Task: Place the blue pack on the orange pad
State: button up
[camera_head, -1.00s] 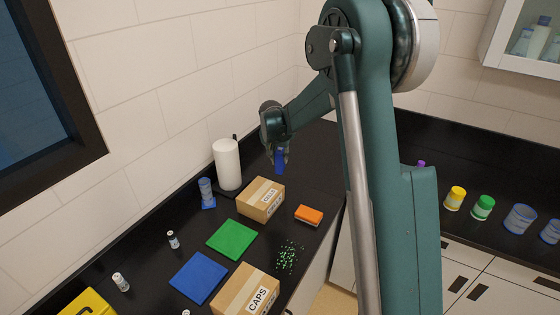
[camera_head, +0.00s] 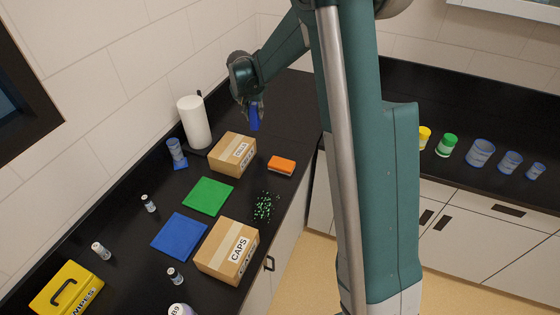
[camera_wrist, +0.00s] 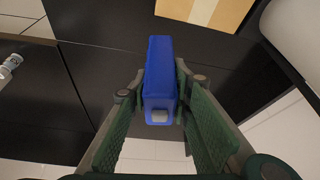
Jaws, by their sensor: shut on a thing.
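The blue pack (camera_head: 254,118) hangs from my gripper (camera_head: 250,102), above the black counter behind the rear cardboard box. In the wrist view the blue pack (camera_wrist: 160,70) sits between the two green-lined fingers of my gripper (camera_wrist: 158,86), which is shut on it. The only orange thing on the counter is a small block-like pad (camera_head: 281,164), orange on top with a pale lower edge, right of the rear box. It lies in front and to the right of the held pack. The orange pad is not seen in the wrist view.
The rear cardboard box (camera_head: 233,148) stands near the orange pad; a CAPS box (camera_head: 226,246) is nearer. Green bits (camera_head: 265,207) lie scattered in front of the pad. Green (camera_head: 208,196) and blue (camera_head: 179,238) mats lie left. A white roll (camera_head: 194,122) stands by the wall.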

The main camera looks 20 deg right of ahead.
notch_tip(320, 180, up, 2)
jog(key=m+b, duration=0.1)
jog(key=m, duration=0.1)
send_over(282, 163)
jog(key=shift+r+g+h, duration=0.15)
jog(key=shift+g+h, duration=0.15)
jog(key=shift+f, duration=2.95)
jog(key=shift+f, duration=2.05)
jog(key=shift+f+b, duration=0.2)
jog(key=shift+b, duration=0.1)
jog(key=o, duration=1)
jog(key=shift+c, duration=0.2)
jog(key=shift+r, duration=0.2)
